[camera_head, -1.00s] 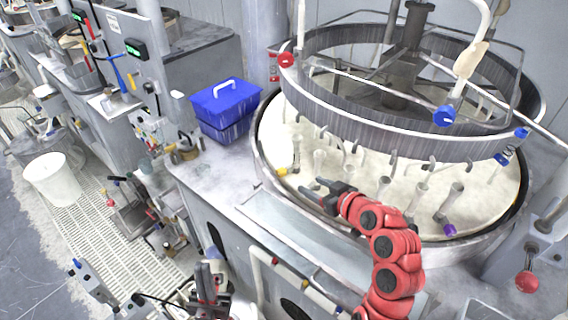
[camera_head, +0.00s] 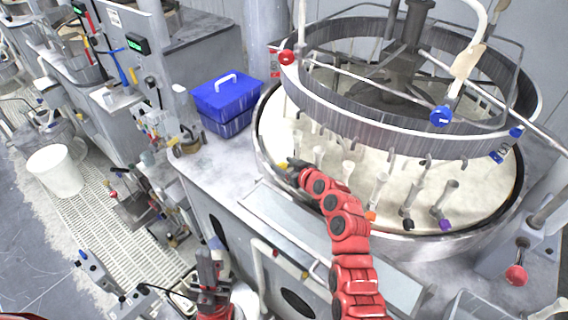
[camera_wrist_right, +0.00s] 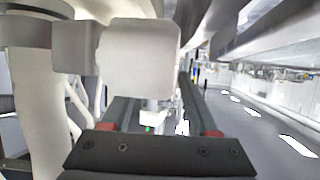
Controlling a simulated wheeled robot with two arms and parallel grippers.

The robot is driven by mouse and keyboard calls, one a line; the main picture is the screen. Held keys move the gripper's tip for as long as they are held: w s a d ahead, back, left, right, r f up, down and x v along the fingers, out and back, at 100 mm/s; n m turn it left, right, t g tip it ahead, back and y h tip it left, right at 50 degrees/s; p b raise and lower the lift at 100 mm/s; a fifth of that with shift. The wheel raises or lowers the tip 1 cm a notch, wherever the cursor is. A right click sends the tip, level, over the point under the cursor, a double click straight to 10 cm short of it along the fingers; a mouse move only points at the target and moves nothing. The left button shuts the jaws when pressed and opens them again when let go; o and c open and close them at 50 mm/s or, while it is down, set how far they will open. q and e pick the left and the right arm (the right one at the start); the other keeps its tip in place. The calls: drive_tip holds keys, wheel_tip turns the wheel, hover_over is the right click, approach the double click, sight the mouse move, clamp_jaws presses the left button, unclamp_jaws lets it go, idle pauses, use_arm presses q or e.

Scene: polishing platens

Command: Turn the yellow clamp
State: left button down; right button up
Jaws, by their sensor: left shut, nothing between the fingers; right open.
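The yellow clamp (camera_head: 281,164) is at the left front edge of the large round pale platen (camera_head: 330,170) in the head view. It is small there and partly hidden by my right gripper. My right gripper (camera_head: 290,163), on the red arm, is open right beside it; I cannot tell whether they touch. In the right wrist view the two dark fingers (camera_wrist_right: 155,112) are apart, with a pale block (camera_wrist_right: 140,60) in front of and partly between them. No yellow shows in that view. My left gripper (camera_head: 208,262) is low in the head view, shut and empty, away from the platen.
A large ring frame with a blue knob (camera_head: 442,116) and a red knob (camera_head: 287,57) hangs above the platen. Several hooks and posts stand along the platen. A blue box (camera_head: 227,98) sits on the bench to the left. A white bucket (camera_head: 55,172) stands on the floor.

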drive_tip(key=shift+a+f, duration=0.1)
drive_tip(key=shift+w, duration=0.1)
drive_tip(key=shift+c, duration=0.2)
clamp_jaws()
